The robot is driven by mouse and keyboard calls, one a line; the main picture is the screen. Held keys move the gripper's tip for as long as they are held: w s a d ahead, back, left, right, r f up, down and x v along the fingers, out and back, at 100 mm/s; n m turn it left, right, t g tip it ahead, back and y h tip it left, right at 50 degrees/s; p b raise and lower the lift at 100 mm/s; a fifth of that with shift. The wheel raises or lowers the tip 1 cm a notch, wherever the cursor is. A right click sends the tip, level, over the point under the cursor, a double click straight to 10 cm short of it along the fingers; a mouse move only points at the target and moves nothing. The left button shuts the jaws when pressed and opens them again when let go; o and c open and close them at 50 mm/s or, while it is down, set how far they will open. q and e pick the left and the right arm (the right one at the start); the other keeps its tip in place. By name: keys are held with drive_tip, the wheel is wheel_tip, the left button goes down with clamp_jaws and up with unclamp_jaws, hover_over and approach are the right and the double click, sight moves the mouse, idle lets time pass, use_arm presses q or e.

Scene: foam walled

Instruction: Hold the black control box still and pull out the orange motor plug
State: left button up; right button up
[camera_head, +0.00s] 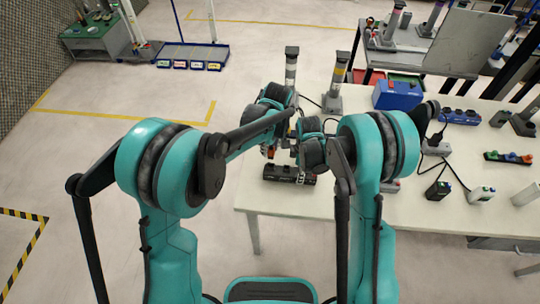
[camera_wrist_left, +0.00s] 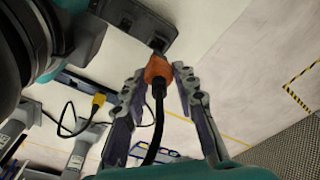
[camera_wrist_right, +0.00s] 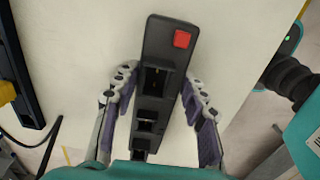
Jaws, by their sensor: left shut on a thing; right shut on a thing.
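The black control box (camera_head: 290,174) lies on the table near its left front edge. In the right wrist view the box (camera_wrist_right: 165,45) has a red button and several dark sockets with no orange plug visible in them. My right gripper (camera_wrist_right: 160,82) is shut on the box, one finger along each side. The orange motor plug (camera_wrist_left: 157,69) is between the fingers of my left gripper (camera_wrist_left: 159,76), its black cable trailing back. In the head view the left gripper (camera_head: 269,149) is just above the box. In the left wrist view the plug's front overlaps the box's edge; any gap is hard to judge.
A yellow connector (camera_wrist_left: 98,99) on a black cable hangs near a dark bar. Two grey posts (camera_head: 291,68) stand behind my grippers. A blue case (camera_head: 397,95) and other parts fill the right of the table (camera_head: 330,208). The front strip is bare.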

use_arm(q)
drive_tip(key=shift+r, duration=1.75)
use_arm(e)
drive_tip(key=o, duration=1.4)
wheel_tip(320, 180, up, 12)
